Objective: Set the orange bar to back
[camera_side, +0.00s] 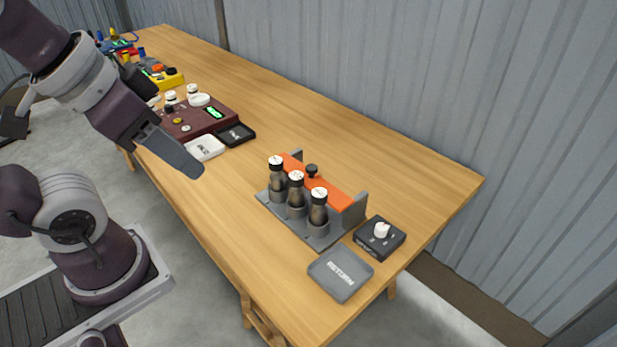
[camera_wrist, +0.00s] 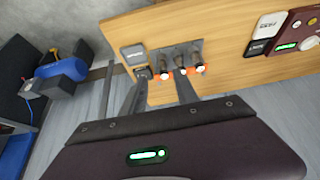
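The orange bar (camera_side: 334,192) is a long flat strip on a grey rack (camera_side: 353,216), behind three dark cylinders (camera_side: 296,195) with white tops. A black knob (camera_side: 312,171) stands up at the bar's rear edge. In the wrist view the orange bar (camera_wrist: 178,72) shows only in small pieces between the cylinders and past the finger tips. My gripper (camera_side: 192,168) is in the air left of the rack, clear of the bar. Its two fingers are apart and empty in the wrist view (camera_wrist: 160,80).
A grey RETURN tray (camera_side: 341,272) and a black box with a white knob (camera_side: 380,238) lie right of the rack. A white pad (camera_side: 205,147), a black pad (camera_side: 236,134) and a dark red console (camera_side: 200,122) lie left. The table behind the rack is clear up to the wall.

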